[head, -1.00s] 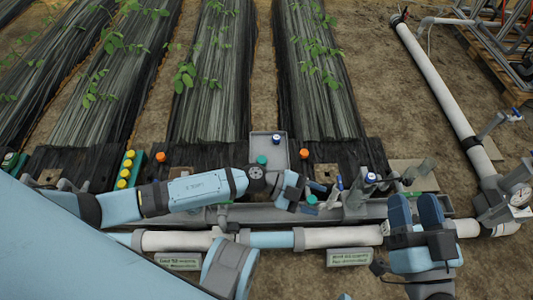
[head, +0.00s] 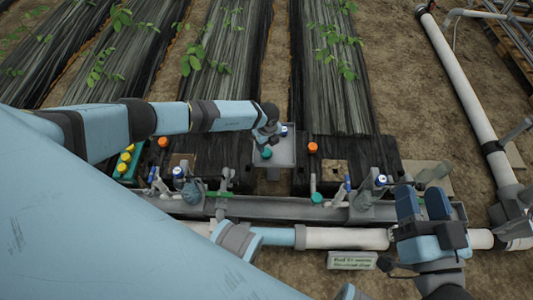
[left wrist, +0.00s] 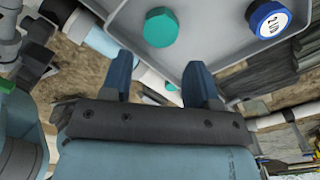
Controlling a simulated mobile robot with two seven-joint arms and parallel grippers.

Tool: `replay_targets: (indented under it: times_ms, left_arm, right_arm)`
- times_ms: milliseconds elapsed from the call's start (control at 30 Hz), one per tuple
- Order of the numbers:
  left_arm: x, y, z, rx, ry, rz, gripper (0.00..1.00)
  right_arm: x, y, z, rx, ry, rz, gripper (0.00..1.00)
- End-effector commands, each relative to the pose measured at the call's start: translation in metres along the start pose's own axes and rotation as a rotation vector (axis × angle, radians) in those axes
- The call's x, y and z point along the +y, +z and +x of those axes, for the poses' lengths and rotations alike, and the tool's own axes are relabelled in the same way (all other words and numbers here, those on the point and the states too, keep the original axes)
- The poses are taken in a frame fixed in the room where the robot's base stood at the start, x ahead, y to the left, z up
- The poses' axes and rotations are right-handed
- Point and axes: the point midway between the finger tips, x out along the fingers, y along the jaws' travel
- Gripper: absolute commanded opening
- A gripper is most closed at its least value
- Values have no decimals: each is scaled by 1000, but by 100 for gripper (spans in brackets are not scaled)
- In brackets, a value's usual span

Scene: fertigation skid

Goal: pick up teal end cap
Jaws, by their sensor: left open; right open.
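The teal end cap (head: 266,153) lies in a small grey tray (head: 288,157), near its front left corner. In the left wrist view the teal cap (left wrist: 160,27) is beyond my fingertips, roughly between them in the picture and apart from both. My left gripper (head: 267,138) is open and empty over the tray; its two blue fingers (left wrist: 163,78) show spread apart in the left wrist view. My right gripper (head: 423,204) is open and empty at the lower right, over the pipe.
A blue cap with a white label (left wrist: 269,20) sits in the same tray (left wrist: 215,45). Yellow caps stand in a green rack (head: 126,167) to the left. A grey trough (head: 265,209) with valves runs in front, before the white pipe (head: 345,239).

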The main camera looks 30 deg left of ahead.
Motion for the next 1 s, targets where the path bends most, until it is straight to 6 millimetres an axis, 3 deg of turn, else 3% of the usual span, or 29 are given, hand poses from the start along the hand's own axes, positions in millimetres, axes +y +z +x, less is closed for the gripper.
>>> replay_targets:
  times_ms: [233,433,600,833,867,1000]
  left_arm:
    - [0,-1,22,1,-1,0,55]
    - [1,-1,53,1,-1,1,55]
    - [0,-2,66,3,-3,2,55]
    - [0,-2,65,3,-3,2,55]
    - [0,-1,65,3,-3,2,53]
    - [0,-1,65,3,-3,2,21]
  right_arm:
    - [3,18,0,-50,-5,1,51]
    - [8,50,-1,-150,-16,1,51]
    - [11,52,0,-154,-22,-33,51]
    - [11,51,1,-155,-22,-37,51]
    - [11,51,1,-155,-22,-37,51]
    - [11,51,0,-155,-22,-37,51]
